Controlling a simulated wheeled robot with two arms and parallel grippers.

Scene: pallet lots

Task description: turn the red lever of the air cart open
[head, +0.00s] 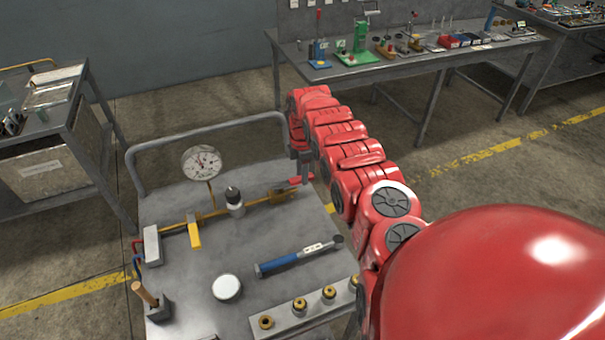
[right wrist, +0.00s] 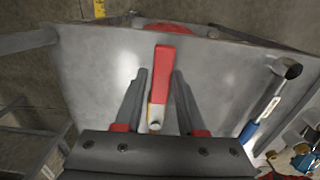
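The red lever (head: 301,179) sits at the right end of the brass pipe on the grey air cart (head: 205,262). In the right wrist view the red lever (right wrist: 163,75) points away from its pale pivot end. My right gripper (head: 303,168) is over the lever. In the wrist view its fingers (right wrist: 160,90) are open, one on each side of the lever, with a gap visible on both sides. In the head view the gripper and arm partly hide the lever and valve. My left gripper is not in view.
The pipe carries a round gauge (head: 202,163), a dark-topped fitting (head: 234,200) and a yellow lever (head: 194,231). A blue-handled wrench (head: 300,256), a white disc (head: 226,287) and a strip of brass fittings (head: 290,318) lie nearer. A workbench (head: 400,66) stands behind.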

